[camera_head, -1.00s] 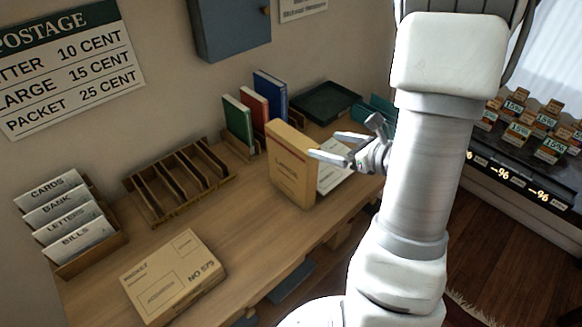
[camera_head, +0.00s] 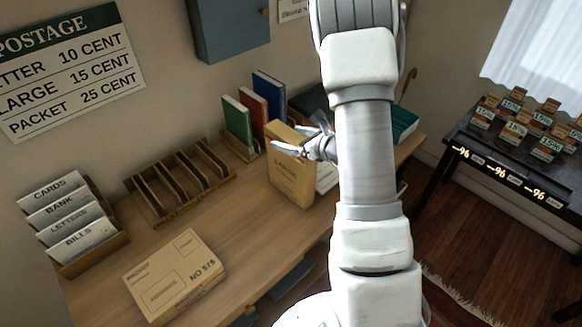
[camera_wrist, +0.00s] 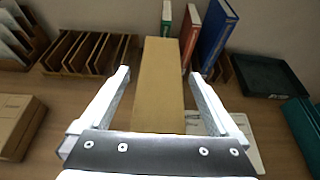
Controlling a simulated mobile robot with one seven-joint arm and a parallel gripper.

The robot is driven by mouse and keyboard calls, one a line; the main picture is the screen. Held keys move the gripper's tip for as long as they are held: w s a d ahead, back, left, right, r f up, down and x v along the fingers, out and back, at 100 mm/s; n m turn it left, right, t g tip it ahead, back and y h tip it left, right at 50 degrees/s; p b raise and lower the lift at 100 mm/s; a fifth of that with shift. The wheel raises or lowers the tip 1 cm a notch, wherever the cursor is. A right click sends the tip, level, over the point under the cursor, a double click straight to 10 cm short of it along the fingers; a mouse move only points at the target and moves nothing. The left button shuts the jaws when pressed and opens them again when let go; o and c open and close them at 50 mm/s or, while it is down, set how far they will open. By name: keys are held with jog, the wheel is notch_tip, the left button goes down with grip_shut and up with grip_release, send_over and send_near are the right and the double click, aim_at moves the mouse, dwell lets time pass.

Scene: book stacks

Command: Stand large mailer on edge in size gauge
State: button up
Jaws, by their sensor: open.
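The large mailer (camera_head: 291,178) is a tan, thick box-like packet standing upright on the desk, in front of the books. My gripper (camera_head: 287,140) is open at its upper part. In the wrist view the mailer (camera_wrist: 160,90) lies between the two spread fingers of my gripper (camera_wrist: 160,73), with a gap on each side. Whether a finger touches it I cannot tell. A slotted wooden rack (camera_head: 206,181), which looks like the size gauge, sits left of the mailer on the desk; its slots look empty.
A flat box marked NO 575 (camera_head: 173,275) lies at the desk's front left. A letter sorter (camera_head: 109,243) stands far left. Green, red and blue books (camera_head: 268,92) stand behind the mailer. A dark tray (camera_wrist: 268,77) is to the right. Desk between rack and mailer is clear.

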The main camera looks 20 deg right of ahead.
jog(key=shift+w+f, duration=0.1)
jog(key=shift+w, duration=0.1)
grip_shut()
dwell(0.4)
